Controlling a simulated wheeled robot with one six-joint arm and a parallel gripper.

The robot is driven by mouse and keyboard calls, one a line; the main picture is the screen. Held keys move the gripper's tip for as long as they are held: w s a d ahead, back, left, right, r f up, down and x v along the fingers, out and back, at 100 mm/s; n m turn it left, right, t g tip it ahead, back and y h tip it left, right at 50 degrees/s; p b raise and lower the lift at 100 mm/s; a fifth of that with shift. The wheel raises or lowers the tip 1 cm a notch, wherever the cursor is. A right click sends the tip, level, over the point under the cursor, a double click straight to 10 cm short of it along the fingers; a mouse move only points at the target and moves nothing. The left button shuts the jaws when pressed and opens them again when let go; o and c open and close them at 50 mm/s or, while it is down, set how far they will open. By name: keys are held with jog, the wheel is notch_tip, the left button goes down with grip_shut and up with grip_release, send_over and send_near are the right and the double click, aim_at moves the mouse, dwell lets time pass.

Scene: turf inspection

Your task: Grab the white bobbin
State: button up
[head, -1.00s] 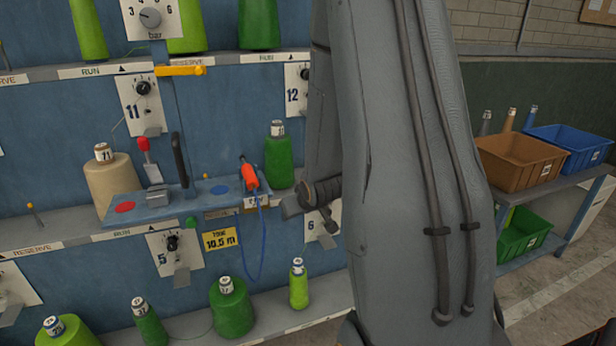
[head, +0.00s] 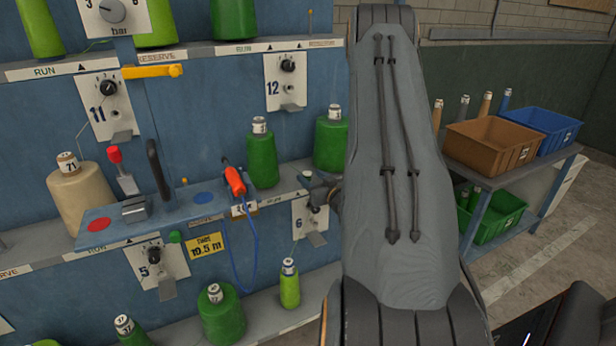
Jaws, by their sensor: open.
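The white bobbin (head: 80,193) is a cream-coloured cone of yarn with a white top marked 71. It stands upright on the middle shelf at the left, behind the left end of a small blue bench, which hides part of its foot. My gripper (head: 319,189) shows only in part, at the left edge of my raised arm in front of the rack. Most of it is hidden behind the arm. It is open, well to the right of the bobbin and apart from it. No yarn shows in it.
Green bobbins (head: 262,158) stand on the shelves. A brown crate (head: 492,146) and a blue crate (head: 545,128) stand on a side table at the right.

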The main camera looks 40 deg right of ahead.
aim_at(309, 176)
jog(key=shift+p+x, duration=0.65)
jog(key=shift+x, duration=1.35)
jog(key=shift+s, duration=0.1)
jog(key=c, duration=1.1)
